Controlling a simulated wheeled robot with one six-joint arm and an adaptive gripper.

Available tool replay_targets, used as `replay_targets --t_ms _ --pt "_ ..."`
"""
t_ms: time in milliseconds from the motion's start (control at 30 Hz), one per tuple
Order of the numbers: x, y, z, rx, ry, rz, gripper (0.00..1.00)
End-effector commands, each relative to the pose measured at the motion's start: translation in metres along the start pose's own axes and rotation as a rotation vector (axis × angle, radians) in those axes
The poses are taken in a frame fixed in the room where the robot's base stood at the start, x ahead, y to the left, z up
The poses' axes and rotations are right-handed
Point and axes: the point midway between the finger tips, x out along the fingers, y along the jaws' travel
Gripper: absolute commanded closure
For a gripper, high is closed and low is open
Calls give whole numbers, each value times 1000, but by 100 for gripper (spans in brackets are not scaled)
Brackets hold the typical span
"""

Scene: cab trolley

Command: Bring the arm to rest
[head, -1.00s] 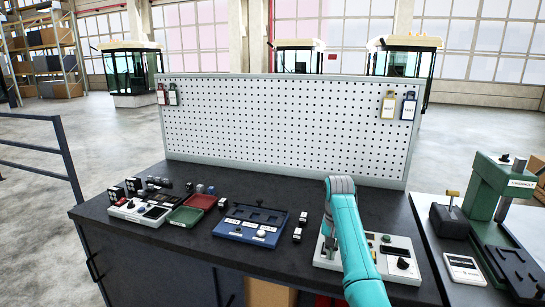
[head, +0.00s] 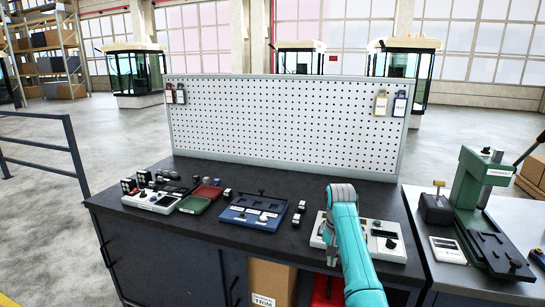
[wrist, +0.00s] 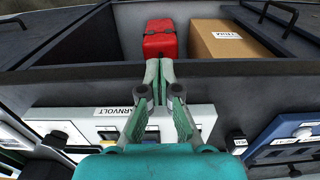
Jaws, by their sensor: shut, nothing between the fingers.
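My teal arm (head: 352,250) reaches forward from the lower right of the head view over the front of the bench. My gripper (wrist: 160,72) is shut and empty in the wrist view, its fingertips together. A white control panel (head: 389,243) with knobs and a switch lies on the bench beside and behind the arm, partly hidden by it. Most of the gripper is hidden by the arm in the head view.
A blue tray panel (head: 240,219), a green tray (head: 193,206) and several small modules stand on the dark bench (head: 160,240). A pegboard (head: 280,120) closes the back. A green press (head: 470,185) stands at right.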

Motion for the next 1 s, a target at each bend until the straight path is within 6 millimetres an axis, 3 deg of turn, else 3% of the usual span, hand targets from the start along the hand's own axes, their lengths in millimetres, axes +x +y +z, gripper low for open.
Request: replay_targets --t_ms 267,467,667,800,1000 --pt "40 2 7 -9 36 -11 100" --pt "83 5 16 -20 79 -24 100" --pt "150 12 40 -39 149 -44 100" --pt "200 20 65 -54 214 -61 100" --pt "259 34 109 -77 306 -84 100"
